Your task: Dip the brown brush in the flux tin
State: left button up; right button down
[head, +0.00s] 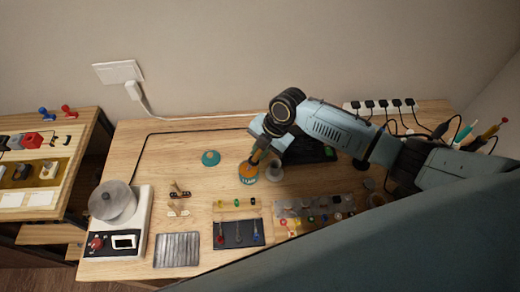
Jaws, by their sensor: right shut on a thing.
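My right gripper (262,144) reaches in from the right and is shut on the brown brush (257,157), which points down and slightly left. The brush's lower end meets the opening of the small orange and teal flux tin (248,178) on the wooden table. Its tip is hidden, and I cannot tell how deep it sits. A round teal lid (210,158) lies flat on the table, left of the tin. My left gripper is not in view.
A small grey cup (274,172) stands close to the tin's right. A dark mat with tools (238,234) and a tray of small parts (315,208) lie in front. A white device with a pot (112,202) is at left. The table's back left is mostly clear.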

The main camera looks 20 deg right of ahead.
jog(key=shift+s+f, duration=0.1)
jog(key=shift+f, duration=0.05)
dwell(0.3)
notch_tip(320, 180, up, 7)
jog(key=p, duration=0.6)
dwell(0.7)
